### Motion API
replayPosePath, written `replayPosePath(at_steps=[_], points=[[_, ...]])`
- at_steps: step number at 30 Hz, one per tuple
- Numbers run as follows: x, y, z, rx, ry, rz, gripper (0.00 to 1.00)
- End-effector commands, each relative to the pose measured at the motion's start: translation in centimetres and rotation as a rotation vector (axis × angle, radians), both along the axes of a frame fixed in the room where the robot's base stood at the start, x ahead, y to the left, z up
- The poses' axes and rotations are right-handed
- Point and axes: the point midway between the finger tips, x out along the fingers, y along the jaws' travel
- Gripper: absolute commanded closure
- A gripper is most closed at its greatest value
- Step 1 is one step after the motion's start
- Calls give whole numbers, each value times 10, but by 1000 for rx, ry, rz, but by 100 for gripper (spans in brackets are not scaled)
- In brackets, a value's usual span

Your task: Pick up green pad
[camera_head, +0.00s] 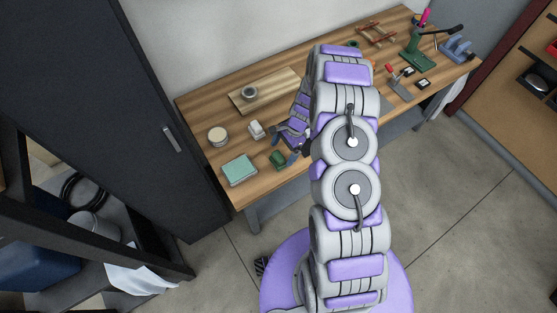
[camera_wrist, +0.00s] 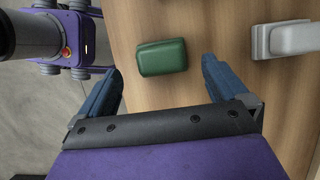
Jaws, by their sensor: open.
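The green pad (camera_wrist: 162,57) is a small dark green block with rounded edges, lying flat on the wooden bench top. It also shows in the head view (camera_head: 278,160) near the bench's front edge. My gripper (camera_wrist: 161,64) is open and empty, with blue fingers left and right of the pad in the wrist view. There is a visible gap between the pad and each finger. The pad lies mostly just beyond the fingertips in that picture; how far above it I am is hard to tell. In the head view my gripper (camera_head: 292,141) is partly hidden by my arm.
A pale green-topped box (camera_head: 239,171) lies left of the pad on the bench (camera_head: 217,160). A white-grey object (camera_head: 256,130) stands close behind; it is at the right in the wrist view (camera_wrist: 285,39). A round tin (camera_head: 217,135) and a wooden board (camera_head: 273,87) are farther back.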

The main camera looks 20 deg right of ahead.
Motion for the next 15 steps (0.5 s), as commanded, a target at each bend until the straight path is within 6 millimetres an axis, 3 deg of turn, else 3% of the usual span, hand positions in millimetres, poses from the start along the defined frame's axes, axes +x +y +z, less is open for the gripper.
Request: replayPosePath(at_steps=[10,15], points=[[-3,20,-42,-15,3,2,0],[-4,20,-51,-10,1,2,0]])
